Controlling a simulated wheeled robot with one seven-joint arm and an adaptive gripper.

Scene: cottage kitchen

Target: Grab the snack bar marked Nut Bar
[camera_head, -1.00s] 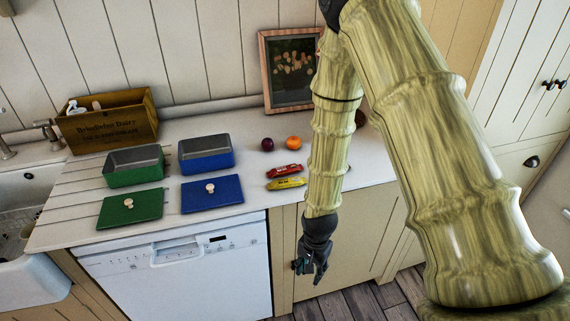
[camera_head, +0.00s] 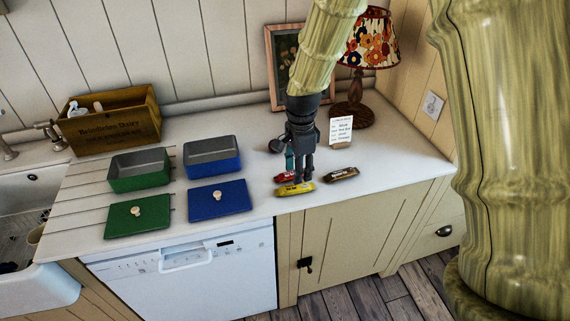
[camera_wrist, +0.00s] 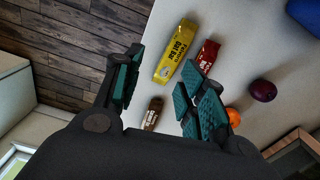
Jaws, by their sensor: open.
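Three snack bars lie on the white counter. The yellow bar (camera_head: 295,189) is nearest the front edge; its print in the wrist view (camera_wrist: 175,50) looks like "Oat Bar". The red bar (camera_head: 284,177) lies just behind it, partly hidden by my gripper in the head view; it also shows in the wrist view (camera_wrist: 209,54). The brown bar (camera_head: 341,174) lies to the right; in the wrist view (camera_wrist: 154,112) it shows between my fingers. I cannot read the red or brown labels. My gripper (camera_head: 301,177) is open and empty, pointing down above the bars; its fingers fill the wrist view (camera_wrist: 160,80).
A plum (camera_wrist: 263,90) and an orange (camera_wrist: 233,117) lie behind the bars. A note card (camera_head: 341,131) and lamp (camera_head: 352,113) stand behind right. Blue (camera_head: 212,170) and green (camera_head: 138,184) boxes with lids stand left. The counter's right end is clear.

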